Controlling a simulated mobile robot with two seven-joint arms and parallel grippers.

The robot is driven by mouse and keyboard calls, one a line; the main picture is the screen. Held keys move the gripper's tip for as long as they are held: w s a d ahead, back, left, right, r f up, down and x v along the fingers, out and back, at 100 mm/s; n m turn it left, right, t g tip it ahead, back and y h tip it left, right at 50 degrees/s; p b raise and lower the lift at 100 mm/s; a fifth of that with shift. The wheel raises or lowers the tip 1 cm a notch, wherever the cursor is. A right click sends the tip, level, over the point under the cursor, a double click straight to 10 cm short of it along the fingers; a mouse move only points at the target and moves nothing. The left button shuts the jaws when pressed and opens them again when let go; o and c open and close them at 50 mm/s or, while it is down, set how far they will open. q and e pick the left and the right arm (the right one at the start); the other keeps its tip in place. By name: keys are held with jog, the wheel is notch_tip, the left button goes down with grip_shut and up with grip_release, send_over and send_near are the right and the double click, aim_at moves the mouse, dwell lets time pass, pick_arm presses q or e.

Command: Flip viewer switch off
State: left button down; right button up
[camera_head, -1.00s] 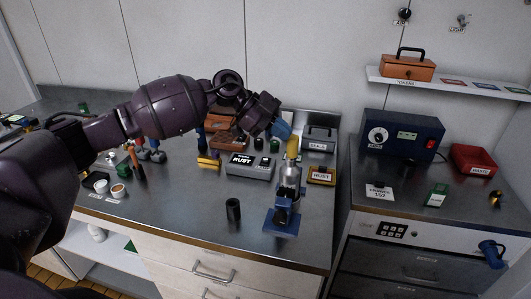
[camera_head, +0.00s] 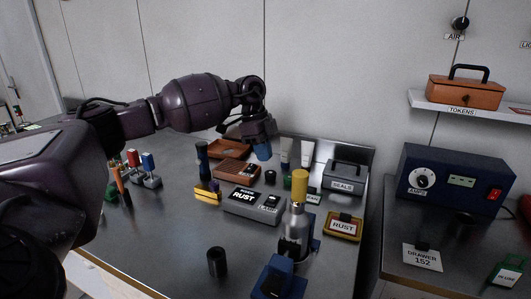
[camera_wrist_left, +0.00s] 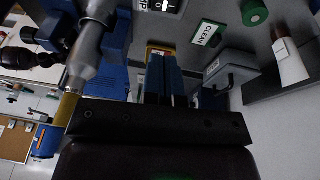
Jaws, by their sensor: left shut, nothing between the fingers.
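The viewer seems to be the grey box (camera_head: 240,213) with a lit RUST panel in the middle of the bench. A small black-and-white switch (camera_head: 270,201) sits at the right of its top; I cannot tell its position for certain. A switch panel also shows at the top edge of the left wrist view (camera_wrist_left: 166,4). My left gripper (camera_head: 262,153) has blue fingers, shut and empty, pointing down above and behind the box. They also show in the left wrist view (camera_wrist_left: 165,82), apart from the switch. My right gripper is not in view.
A silver tube with a yellow top (camera_head: 297,215) stands right of the box on a blue base. A grey SEALS case (camera_head: 345,178), a RUST tray (camera_head: 343,227) and white tubes (camera_head: 307,153) are nearby. A black cup (camera_head: 217,262) stands in front; bare bench surrounds it.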

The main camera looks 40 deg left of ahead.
aim_at(269, 202)
pick_arm(q)
jog(key=x, duration=0.7)
jog(key=a+x, duration=0.1)
jog(key=x, duration=0.2)
jog(key=shift+s+d+f+b, duration=0.15)
jog(key=shift+s+f+b, duration=0.2)
jog(key=shift+f, duration=0.1)
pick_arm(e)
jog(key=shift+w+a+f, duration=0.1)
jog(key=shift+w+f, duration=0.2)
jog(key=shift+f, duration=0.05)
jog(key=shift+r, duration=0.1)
pick_arm(q)
jog(key=shift+s+t+p, duration=0.3)
jog(key=shift+t+p, duration=0.3)
jog(key=shift+p, duration=0.5)
jog(key=shift+s+d+f+t+y+p, duration=0.1)
jog(key=shift+s+t+y+p, duration=0.15)
jog(key=shift+t+p, duration=0.45)
jog(key=shift+f+p, duration=0.2)
jog(key=shift+p, duration=0.7)
jog(key=shift+s+d+f+p, duration=0.1)
jog(key=shift+s+f+p, duration=0.1)
jog(key=shift+f+p, duration=0.2)
jog(key=shift+s+f, duration=0.1)
jog(key=shift+f, duration=0.1)
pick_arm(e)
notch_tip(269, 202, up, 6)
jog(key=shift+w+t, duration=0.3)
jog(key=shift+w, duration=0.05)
